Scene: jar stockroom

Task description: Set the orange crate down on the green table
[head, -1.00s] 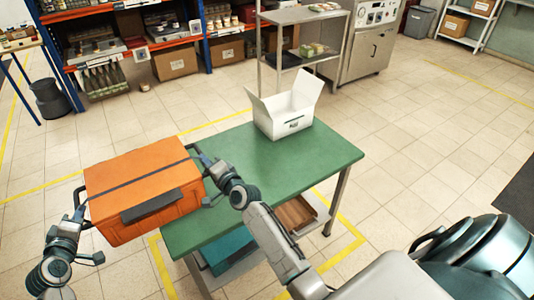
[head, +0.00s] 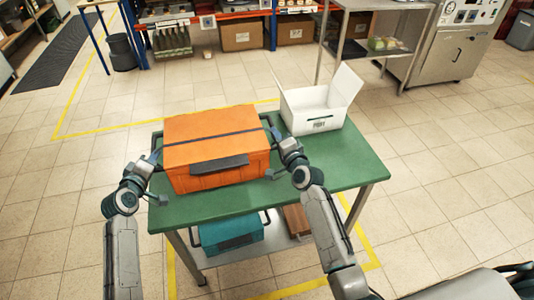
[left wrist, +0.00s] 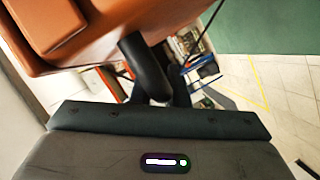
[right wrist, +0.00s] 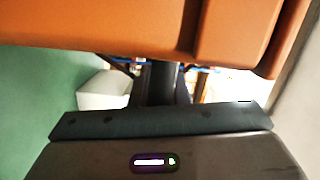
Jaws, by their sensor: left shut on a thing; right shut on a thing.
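The orange crate (head: 217,132), with a dark strap across its lid and a dark front handle, is level over the left part of the green table (head: 345,170). I cannot tell whether its base touches the tabletop. My left gripper (head: 154,157) is shut on the crate's left side handle, and my right gripper (head: 274,138) is shut on its right side handle. The crate's orange wall fills the upper part of the left wrist view (left wrist: 150,20) and the right wrist view (right wrist: 110,25). A dark handle runs into each gripper.
An open white box (head: 315,112) stands on the table just right of the crate. A teal crate (head: 230,233) is on the shelf below. A metal rack (head: 385,50) stands behind. The tabletop's right and front parts are bare.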

